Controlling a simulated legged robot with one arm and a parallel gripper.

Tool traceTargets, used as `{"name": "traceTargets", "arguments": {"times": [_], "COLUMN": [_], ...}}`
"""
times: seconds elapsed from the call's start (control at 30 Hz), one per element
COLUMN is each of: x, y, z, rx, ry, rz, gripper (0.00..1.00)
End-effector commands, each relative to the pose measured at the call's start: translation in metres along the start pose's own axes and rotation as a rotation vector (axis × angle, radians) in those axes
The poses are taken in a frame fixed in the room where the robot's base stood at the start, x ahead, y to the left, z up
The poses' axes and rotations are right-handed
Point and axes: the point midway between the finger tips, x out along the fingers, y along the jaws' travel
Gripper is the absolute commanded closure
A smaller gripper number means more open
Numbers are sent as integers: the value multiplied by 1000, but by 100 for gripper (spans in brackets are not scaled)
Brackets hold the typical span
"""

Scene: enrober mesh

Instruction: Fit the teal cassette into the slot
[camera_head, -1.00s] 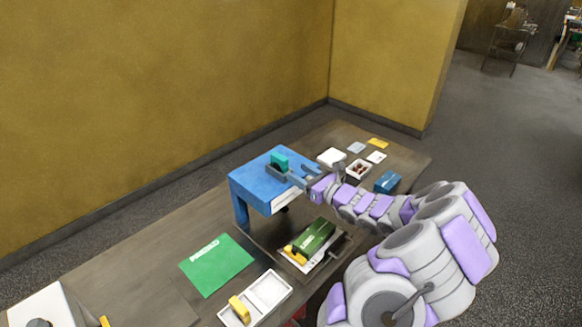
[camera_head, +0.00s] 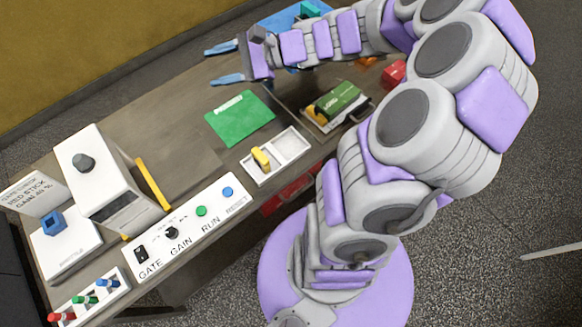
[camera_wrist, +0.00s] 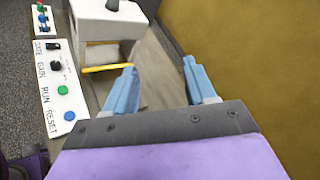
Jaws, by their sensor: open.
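The teal cassette (camera_head: 311,8) shows at the top edge of the head view, on the blue stand (camera_head: 278,20); the view's edge and my arm hide part of the stand. My gripper (camera_head: 210,67) is open and empty, its blue fingers apart and pointing left above the table, left of the stand. In the wrist view my gripper (camera_wrist: 158,68) has bare table between its fingers. I cannot make out the slot in either view now.
A control panel (camera_head: 186,232), a white machine (camera_head: 104,178) with a yellow bar (camera_head: 152,184), a green sheet (camera_head: 240,118), a white tray (camera_head: 290,146) and a green block (camera_head: 338,101) are on the table. Bare table lies between the machine and the sheet.

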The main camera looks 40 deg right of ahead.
Motion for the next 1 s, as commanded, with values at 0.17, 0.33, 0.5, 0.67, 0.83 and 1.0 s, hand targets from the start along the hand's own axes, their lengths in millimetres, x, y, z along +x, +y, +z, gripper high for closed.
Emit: {"name": "traceTargets", "arguments": {"times": [0.17,0.33,0.5,0.67,0.83,1.0], "x": [31,17,-27,-76,-110,-120], "y": [90,171,226,252,257,257], "z": [65,94,100,95,90,88], "rx": [-316,-593,-850,-1031,-1134,-1160], "ry": [-12,-6,32,83,131,146], "rz": [395,743,1064,1310,1454,1492], "gripper": [45,45,45,45,45,45]}}
